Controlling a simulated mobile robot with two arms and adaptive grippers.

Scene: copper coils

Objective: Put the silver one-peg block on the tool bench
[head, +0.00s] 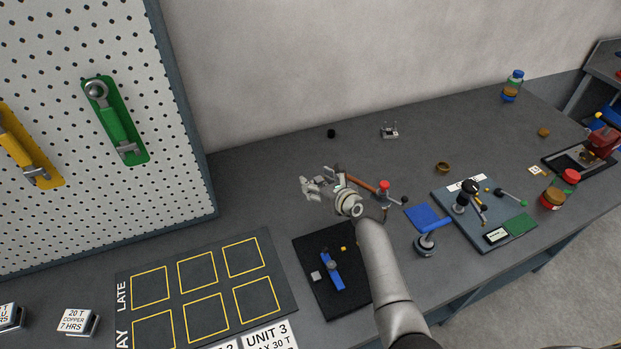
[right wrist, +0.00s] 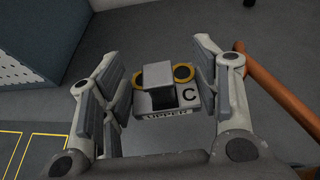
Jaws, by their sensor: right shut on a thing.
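A silver-grey block (right wrist: 157,76) with one raised, square-topped part shows between the fingers of my right gripper (right wrist: 160,92) in the right wrist view. It has a yellow ring at each side, a letter C and a printed label on its front. My right gripper also shows in the head view (head: 318,188), above the grey tool bench (head: 270,163), shut on the block. There the block is hard to tell from the fingers. My left gripper is not in view.
A small silver fixture (head: 390,132) and a black knob (head: 331,133) stand at the back. A black mat (head: 309,252) with small parts lies in front. A brown-handled hammer (head: 362,186) and a blue-grey board (head: 460,236) are to the right. Bare bench lies left of the gripper.

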